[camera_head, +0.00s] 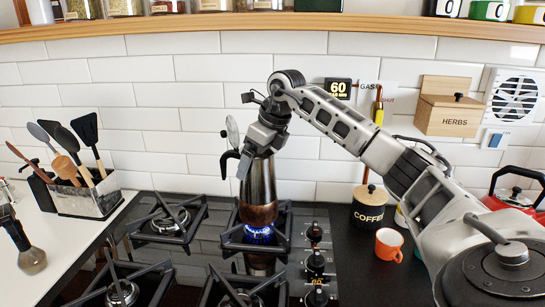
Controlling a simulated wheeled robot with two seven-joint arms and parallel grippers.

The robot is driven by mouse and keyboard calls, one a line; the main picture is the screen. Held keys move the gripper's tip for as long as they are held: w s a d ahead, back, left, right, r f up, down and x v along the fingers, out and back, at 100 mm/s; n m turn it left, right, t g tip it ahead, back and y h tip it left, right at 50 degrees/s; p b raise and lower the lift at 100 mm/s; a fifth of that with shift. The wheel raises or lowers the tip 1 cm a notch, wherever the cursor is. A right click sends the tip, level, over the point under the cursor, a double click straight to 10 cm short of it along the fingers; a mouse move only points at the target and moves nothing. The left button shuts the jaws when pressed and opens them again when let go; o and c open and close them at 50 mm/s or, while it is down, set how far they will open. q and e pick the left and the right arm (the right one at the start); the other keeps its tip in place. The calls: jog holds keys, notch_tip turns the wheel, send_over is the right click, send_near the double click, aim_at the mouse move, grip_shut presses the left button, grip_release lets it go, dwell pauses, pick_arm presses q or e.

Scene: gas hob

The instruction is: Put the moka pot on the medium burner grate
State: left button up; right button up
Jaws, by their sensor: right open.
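The moka pot (260,188), tall, dark and metallic with a coppery base, is upright over the lit back burner grate (286,232). A blue flame shows just under its base. I cannot tell whether the base touches the grate bars. Its black handle is on the left, and a round, pale lid-like disc stands up above it. My right gripper (259,150) is open at the top of the pot and hides part of its upper end. I cannot tell whether the fingers touch it.
Other grates, such as the back left one (168,219), are empty. Control knobs (315,264) line the hob's right. An orange mug (389,245), a coffee canister (368,213) and a red kettle (513,198) stand on the right. A utensil holder (88,197) stands left.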

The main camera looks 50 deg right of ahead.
pick_arm(q)
jog(key=f+b, duration=0.1)
jog(key=b, duration=0.1)
jog(key=f+b, duration=0.1)
jog(key=b, duration=0.1)
jog(key=shift+d+t+b, duration=0.25)
jog(key=shift+t+b, duration=0.05)
pick_arm(e)
jog(key=s+d+r, duration=0.2)
jog(key=s, duration=0.4)
jog(key=s+d+r, duration=0.2)
jog(key=s, duration=0.5)
jog(key=shift+s+r, duration=0.2)
jog(key=shift+r, duration=0.05)
pick_arm(q)
jog(key=shift+r, duration=0.1)
